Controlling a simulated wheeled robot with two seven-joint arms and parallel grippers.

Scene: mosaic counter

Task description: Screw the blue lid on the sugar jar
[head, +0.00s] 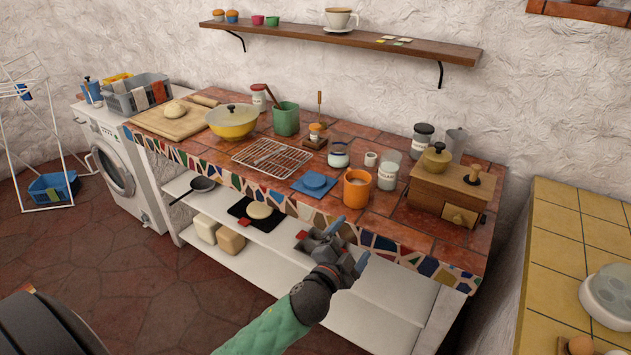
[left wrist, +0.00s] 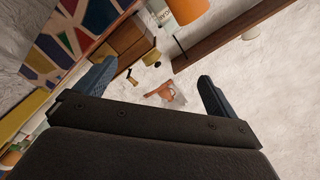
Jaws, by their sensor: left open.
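The blue lid (head: 314,181) lies flat on a blue square cloth (head: 301,188) near the counter's front edge. Behind it stands a small glass jar (head: 339,155) with white contents and a blue band. A taller labelled glass jar (head: 388,172) with pale contents stands to the right, behind the orange mug. My left gripper (head: 349,246) is open and empty, in front of the counter's front edge, apart from the lid. Its two fingers also show in the left wrist view (left wrist: 154,85). My right gripper is out of view.
An orange mug (head: 357,188) stands at the counter edge, right of the lid. A wire rack (head: 272,158) lies to the left. A wooden grinder (head: 450,193) and a dark-lidded jar (head: 421,140) are at the right. A wall shelf (head: 350,37) hangs above.

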